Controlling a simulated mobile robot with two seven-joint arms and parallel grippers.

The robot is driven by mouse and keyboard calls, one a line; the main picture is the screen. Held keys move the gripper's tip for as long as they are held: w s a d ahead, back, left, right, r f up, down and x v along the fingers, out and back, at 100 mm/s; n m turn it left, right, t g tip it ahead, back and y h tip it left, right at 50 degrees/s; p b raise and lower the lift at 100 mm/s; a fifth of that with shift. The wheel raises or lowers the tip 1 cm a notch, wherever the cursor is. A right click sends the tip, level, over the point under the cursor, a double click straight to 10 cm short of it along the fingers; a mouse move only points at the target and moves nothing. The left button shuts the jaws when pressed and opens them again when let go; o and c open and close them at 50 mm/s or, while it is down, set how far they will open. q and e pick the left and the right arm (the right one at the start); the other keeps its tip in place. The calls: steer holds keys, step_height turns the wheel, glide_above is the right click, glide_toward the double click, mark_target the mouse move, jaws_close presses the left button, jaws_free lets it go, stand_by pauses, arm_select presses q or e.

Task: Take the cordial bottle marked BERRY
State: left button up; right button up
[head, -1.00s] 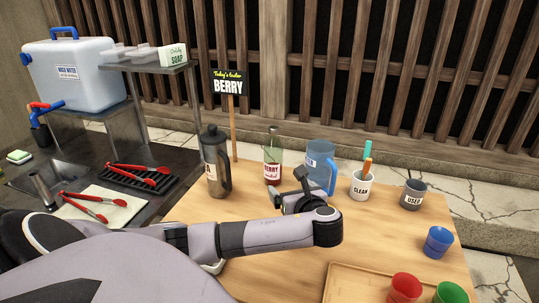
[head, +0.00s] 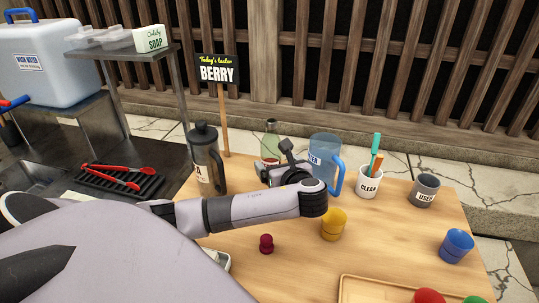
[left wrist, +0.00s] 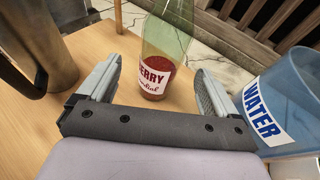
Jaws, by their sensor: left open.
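The cordial bottle marked BERRY (left wrist: 158,68) is green glass with red liquid and a white label. In the left wrist view it stands upright on the table, ahead of my left gripper (left wrist: 158,88). The gripper's two fingers are open, one to each side of the bottle's lower part as seen here; I cannot tell whether the bottle is fully between them. In the head view the bottle (head: 271,140) is partly hidden behind my left gripper (head: 280,163). My right gripper is not in view.
A dark flask (head: 206,160) stands left of the bottle, and a blue WATER jug (head: 324,155) stands close on its right. A CLEAN cup (head: 368,184), a USED cup (head: 425,190) and yellow cups (head: 334,224) stand farther right. A BERRY sign (head: 217,73) rises behind.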

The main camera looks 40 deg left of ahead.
mark_target(271, 158)
arm_select(q)
steer(key=shift+x, duration=3.25)
steer(key=shift+w+d+f, duration=0.1)
steer(key=shift+f, duration=0.1)
steer(key=c, duration=1.3)
